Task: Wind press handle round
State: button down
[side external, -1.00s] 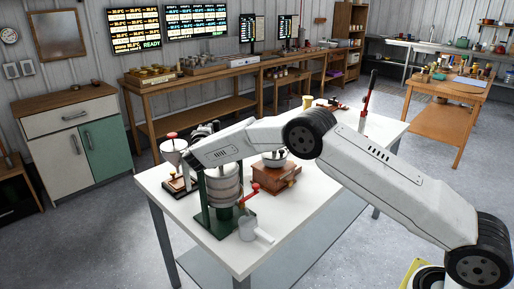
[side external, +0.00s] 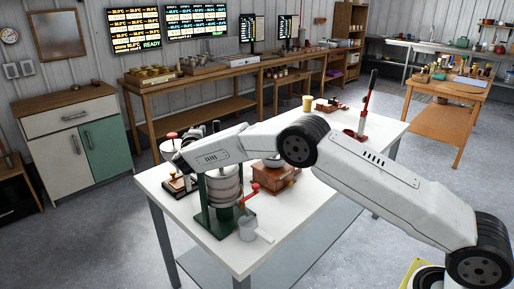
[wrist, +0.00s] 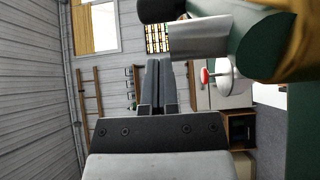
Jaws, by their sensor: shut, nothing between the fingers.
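The press has a green frame (side external: 204,216) and a pale ribbed drum (side external: 223,187), and stands upright near the front of the white table. A dark upright grip (side external: 216,126), apparently the press handle, shows just above my arm. In the wrist view, a black grip (wrist: 160,10) and a silver metal part (wrist: 200,38) lie beside a green part (wrist: 262,48) at the top right. My gripper (wrist: 157,62) is shut and empty, with clear space between its fingertips and these parts.
A red-handled funnel device (side external: 170,146) stands behind left of the press. A red lever tool (side external: 364,112) stands farther back. The table's right part has bare space.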

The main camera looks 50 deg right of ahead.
jog(key=w+a+v, duration=0.1)
jog(key=v, duration=1)
jog(key=shift+w, duration=0.15)
jog(key=shift+r, duration=0.15)
